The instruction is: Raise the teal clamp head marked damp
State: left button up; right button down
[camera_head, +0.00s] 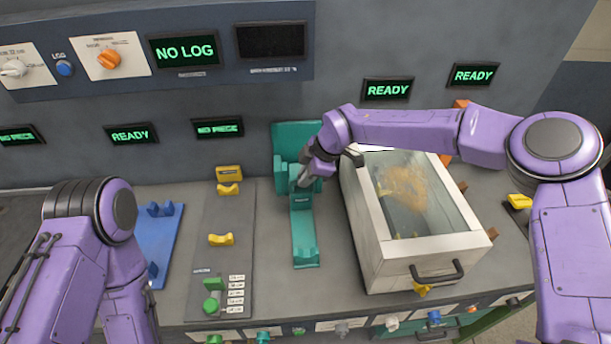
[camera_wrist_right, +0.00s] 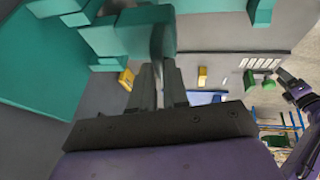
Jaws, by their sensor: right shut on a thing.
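The teal clamp stands at the back middle of the bench, with an upright back plate (camera_head: 290,135) and a long base (camera_head: 305,245) reaching forward. Its teal clamp head (camera_head: 283,175) is at the upright, partly hidden by my right gripper (camera_head: 305,180). In the right wrist view, the fingers of my right gripper (camera_wrist_right: 160,78) are close together on a teal part of the head (camera_wrist_right: 155,30). The grip itself is partly hidden, and I cannot read a "damp" mark. My left arm is at the lower left, with its gripper out of view.
A white-framed box with a clear lid (camera_head: 455,245) stands right of the clamp, under my right arm. A grey plate with yellow rests (camera_head: 221,239) and a green knob lies to the left, beside a blue fixture (camera_head: 160,235). Lit displays (camera_head: 185,51) line the back wall.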

jog(key=shift+w+r+b, duration=0.2)
jog(key=shift+w+b, duration=0.05)
jog(key=shift+b, duration=0.05)
jog(key=shift+w+r+b, duration=0.65)
jog(key=shift+r+b, duration=0.05)
jog(key=shift+r, duration=0.1)
jog(key=shift+w+r+b, duration=0.35)
jog(key=shift+w+r, duration=0.25)
jog(key=shift+w, duration=0.05)
jog(key=shift+w+r, duration=0.4)
jog(key=shift+w, duration=0.4)
jog(key=shift+w+r, duration=0.4)
jog(key=shift+w, duration=0.35)
